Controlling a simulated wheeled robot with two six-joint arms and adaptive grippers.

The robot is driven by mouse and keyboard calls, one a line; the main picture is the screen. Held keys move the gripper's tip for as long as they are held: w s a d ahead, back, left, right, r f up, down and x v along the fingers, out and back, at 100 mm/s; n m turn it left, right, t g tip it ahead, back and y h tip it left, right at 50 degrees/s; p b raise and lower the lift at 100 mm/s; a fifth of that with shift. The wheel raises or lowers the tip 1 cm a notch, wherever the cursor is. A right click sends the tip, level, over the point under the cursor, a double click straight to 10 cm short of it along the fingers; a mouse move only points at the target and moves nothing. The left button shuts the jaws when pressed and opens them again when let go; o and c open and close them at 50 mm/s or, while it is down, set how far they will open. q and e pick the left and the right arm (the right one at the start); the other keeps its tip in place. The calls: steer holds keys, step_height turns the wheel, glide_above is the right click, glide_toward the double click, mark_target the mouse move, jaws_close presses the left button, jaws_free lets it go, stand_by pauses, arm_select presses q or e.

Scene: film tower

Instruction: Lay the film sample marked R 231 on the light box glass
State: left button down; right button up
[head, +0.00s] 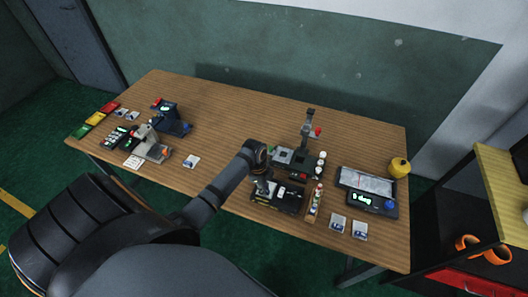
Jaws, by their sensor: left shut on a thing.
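My left gripper (262,186) points down over the near middle of the wooden table, at a black tray-like unit (288,199). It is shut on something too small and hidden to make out. Small film-like cards lie flat on the table: a pair at the near right (337,223) (360,231), one left of my arm (191,161), and two at the far left. Their markings are too small to read, so I cannot tell which is R 231. A flat pale glass panel (366,181), which looks like the light box, lies at the right. My right gripper is not in view.
A post stand (309,130) rises behind my gripper. A narrow rack of small bottles (315,200) stands right of it. A device with a lit display (372,203) and a yellow container (399,167) are near the panel. Instruments (152,144) stand at the left. The back centre is clear.

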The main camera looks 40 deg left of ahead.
arm_select(q)
steer(key=c, duration=1.3)
jaws_free()
steer(key=shift+o, duration=0.4)
steer(key=o, duration=0.5)
step_height(320, 180, up, 7)
steer(key=p, duration=0.7)
steer(key=shift+p, duration=0.4)
